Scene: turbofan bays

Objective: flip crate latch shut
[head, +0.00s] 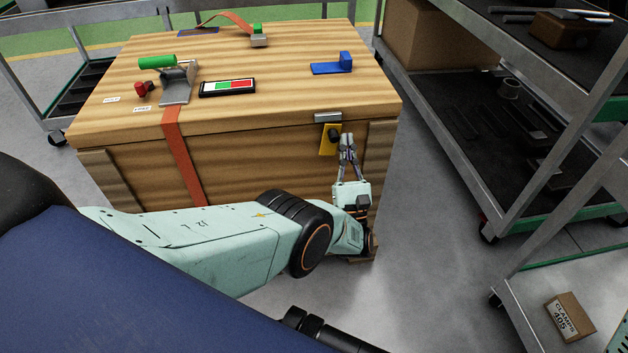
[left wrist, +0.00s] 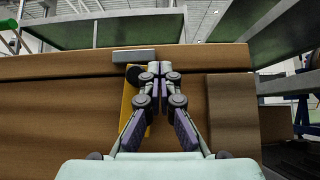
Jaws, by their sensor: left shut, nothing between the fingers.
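The wooden crate (head: 260,160) stands in front of me with its lid down. Its latch (head: 328,140) is a yellow plate with a black knob on the crate's front face, near the right corner. A grey metal catch (head: 327,117) sits just above it at the lid edge. My left gripper (head: 347,136) is shut and empty, just right of the latch's knob. In the left wrist view the fingers (left wrist: 159,70) cover part of the yellow latch (left wrist: 128,100), and the grey catch (left wrist: 134,56) shows above. I cannot tell whether the fingers touch the latch. My right gripper is not in view.
On the lid are a green-handled clamp (head: 176,85), a red-and-green indicator (head: 227,87), a blue block (head: 333,65) and an orange strap (head: 184,155). A metal shelf rack (head: 480,120) stands to the right. A small carton (head: 569,317) lies at lower right. Floor between is clear.

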